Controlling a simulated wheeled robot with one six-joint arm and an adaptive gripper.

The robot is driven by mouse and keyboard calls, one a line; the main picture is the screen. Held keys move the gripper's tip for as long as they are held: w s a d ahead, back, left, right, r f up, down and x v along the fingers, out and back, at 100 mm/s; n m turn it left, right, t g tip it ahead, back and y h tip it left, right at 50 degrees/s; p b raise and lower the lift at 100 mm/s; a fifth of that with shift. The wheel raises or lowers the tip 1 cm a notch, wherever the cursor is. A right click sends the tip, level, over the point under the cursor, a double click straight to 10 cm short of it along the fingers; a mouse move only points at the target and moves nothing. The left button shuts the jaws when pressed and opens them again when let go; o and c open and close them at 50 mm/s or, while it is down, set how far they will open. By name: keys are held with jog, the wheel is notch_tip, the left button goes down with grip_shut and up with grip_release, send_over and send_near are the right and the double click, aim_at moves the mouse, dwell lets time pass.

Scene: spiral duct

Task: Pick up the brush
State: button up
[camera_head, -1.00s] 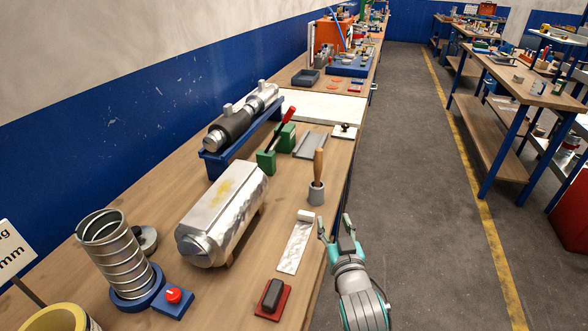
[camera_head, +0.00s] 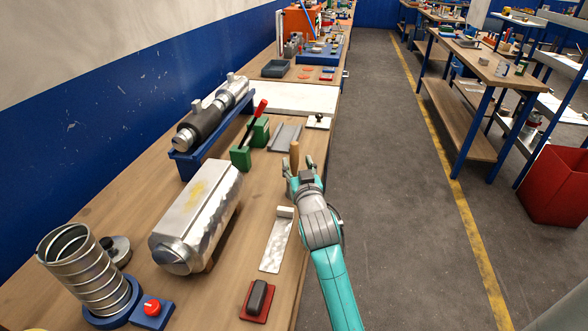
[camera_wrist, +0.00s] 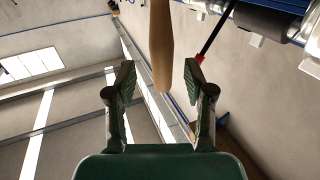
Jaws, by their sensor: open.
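The brush shows as an upright wooden handle (camera_head: 294,155) near the right edge of the long bench. Its lower part and the grey cup around it are hidden behind my gripper in the head view. My gripper (camera_head: 299,165) is open, with its fingers at the handle. In the wrist view, the brush handle (camera_wrist: 161,45) comes down from the top edge, its rounded end in the gap between the two open fingers (camera_wrist: 160,78). I see a gap on each side of the handle; whether it is fully between the pads in depth I cannot tell.
A metal strip with a white block (camera_head: 277,242) and a dark block on a red plate (camera_head: 258,298) lie nearer on the bench. A silver duct piece (camera_head: 196,218) and green blocks with a red-handled lever (camera_head: 241,157) stand left.

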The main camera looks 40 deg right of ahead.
aim_at(295, 159)
jog(key=x, duration=0.4)
jog(key=shift+w, duration=0.1)
grip_shut()
